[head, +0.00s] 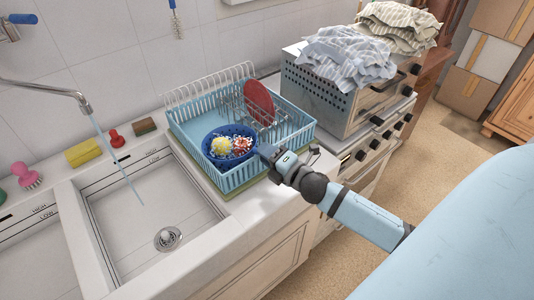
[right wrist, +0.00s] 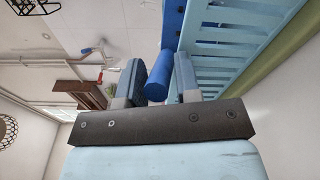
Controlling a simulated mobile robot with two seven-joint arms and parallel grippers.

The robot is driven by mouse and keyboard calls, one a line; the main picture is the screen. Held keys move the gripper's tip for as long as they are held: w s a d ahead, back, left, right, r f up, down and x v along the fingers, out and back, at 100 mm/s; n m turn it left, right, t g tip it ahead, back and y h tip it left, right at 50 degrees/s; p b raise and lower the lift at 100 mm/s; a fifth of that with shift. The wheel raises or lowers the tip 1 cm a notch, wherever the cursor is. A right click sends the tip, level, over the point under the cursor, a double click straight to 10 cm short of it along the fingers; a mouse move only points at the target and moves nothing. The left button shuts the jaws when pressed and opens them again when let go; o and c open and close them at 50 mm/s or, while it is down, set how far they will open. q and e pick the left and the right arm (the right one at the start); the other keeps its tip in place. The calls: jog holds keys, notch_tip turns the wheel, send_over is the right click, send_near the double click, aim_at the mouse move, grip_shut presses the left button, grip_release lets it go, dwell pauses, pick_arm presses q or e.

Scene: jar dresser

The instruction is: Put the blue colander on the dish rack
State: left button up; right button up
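The blue colander (head: 214,157) is a round bowl with a yellow piece and a red-and-white piece inside. It is over the front left part of the light-blue dish rack (head: 258,183); I cannot tell whether it rests on the rack floor. My right gripper (head: 266,153) is at its right side. In the right wrist view, my right gripper (right wrist: 160,78) has its fingers closed around the colander's blue handle (right wrist: 157,91). The rack's slats (right wrist: 228,48) show right beside the fingers. My left gripper is out of view.
A red plate (head: 259,100) stands in the rack's back part. The sink (head: 150,215), with running water, lies to the left. A perforated metal box (head: 318,97) under striped cloths (head: 348,58) stands close on the right. A sponge (head: 83,152) lies behind the sink.

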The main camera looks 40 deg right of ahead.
jog(key=shift+r, duration=0.1)
jog(key=shift+r, duration=0.25)
jog(key=shift+r+p, duration=0.55)
jog(key=shift+p, duration=0.05)
jog(key=s+d+b, duration=0.2)
jog(key=s+b, duration=0.1)
jog(key=s, duration=0.9)
jog(key=a+f+m+g, duration=0.1)
jog(key=a+f+m, duration=0.1)
jog(key=f+m, duration=0.1)
jog(key=s+a+f+m+g, duration=0.1)
jog(key=a+f+m, duration=0.1)
jog(key=f+m, duration=0.2)
jog(key=s+a+f+m+g, duration=0.1)
jog(key=a+f+m, duration=0.1)
jog(key=f, duration=0.3)
jog(key=shift+s+m+h, duration=0.1)
jog(key=shift+m+h, duration=0.3)
jog(key=shift+m, duration=0.3)
jog(key=s+a+f+m+g+y, duration=0.1)
jog(key=s+a+f+m+g, duration=0.2)
jog(key=a+f+m, duration=0.6)
jog(key=shift+s+a+f+g+y, duration=0.2)
jog(key=shift+s+a+g+y, duration=0.15)
jog(key=shift+s+a, duration=0.65)
jog(key=shift+w+a, duration=0.1)
jog(key=shift+w, duration=0.05)
